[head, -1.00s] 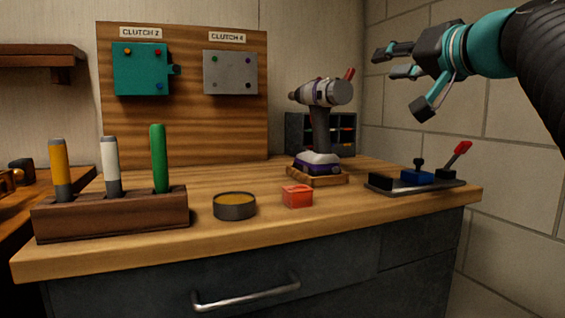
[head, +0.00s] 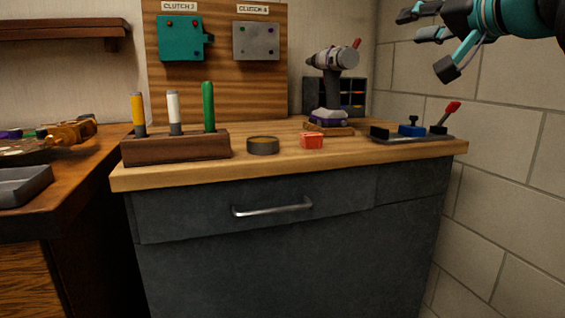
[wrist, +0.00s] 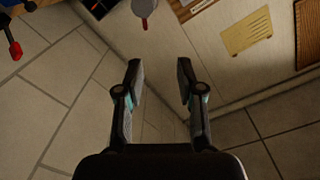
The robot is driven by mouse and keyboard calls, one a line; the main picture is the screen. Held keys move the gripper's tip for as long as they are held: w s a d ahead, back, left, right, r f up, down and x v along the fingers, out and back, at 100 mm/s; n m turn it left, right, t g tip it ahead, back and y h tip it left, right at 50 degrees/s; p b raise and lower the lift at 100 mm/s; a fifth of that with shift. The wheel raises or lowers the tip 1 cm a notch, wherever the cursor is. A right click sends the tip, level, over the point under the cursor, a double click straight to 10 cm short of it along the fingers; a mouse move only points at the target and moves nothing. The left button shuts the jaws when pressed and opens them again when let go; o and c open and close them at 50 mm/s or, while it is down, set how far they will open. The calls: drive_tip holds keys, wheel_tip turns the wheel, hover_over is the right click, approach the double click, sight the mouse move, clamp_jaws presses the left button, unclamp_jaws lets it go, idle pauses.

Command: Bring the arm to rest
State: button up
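My gripper (head: 432,40) is at the upper right of the head view, raised in front of the block wall and above the right end of the workbench. In the wrist view my gripper (wrist: 159,80) is open, its two fingers apart with nothing between them. My teal and black arm enters from the top right corner of the head view, and most of it is out of frame. The gripper touches nothing that I can see.
The workbench (head: 290,165) carries a wooden holder (head: 176,149) with three handles, a round tin (head: 263,146), a red box (head: 312,142), a drill (head: 332,80) on a stand and a dark tray (head: 420,140). A side bench (head: 70,190) stands left. Air around the gripper is clear.

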drive_tip(key=s+d+f+m+g+h, duration=0.1)
drive_tip(key=d+f+g+h, duration=0.15)
drive_tip(key=f, duration=1.05)
drive_tip(key=s+d+f+m+g+h, duration=0.15)
drive_tip(key=f+g, duration=0.25)
drive_tip(key=f, duration=1)
drive_tip(key=s+a+f+n+g+p, duration=0.1)
drive_tip(key=s+a+f, duration=0.2)
drive_tip(key=s+f, duration=0.3)
drive_tip(key=s+a+f+n+g+h+p, duration=0.1)
drive_tip(key=s+a+f+n+g, duration=0.1)
drive_tip(key=s+f, duration=0.4)
drive_tip(key=s+a+f+n+g+p, duration=0.2)
drive_tip(key=s+a+f, duration=0.3)
drive_tip(key=s+f, duration=0.1)
drive_tip(key=shift+f+h, duration=0.3)
drive_tip(key=shift+f, duration=0.6)
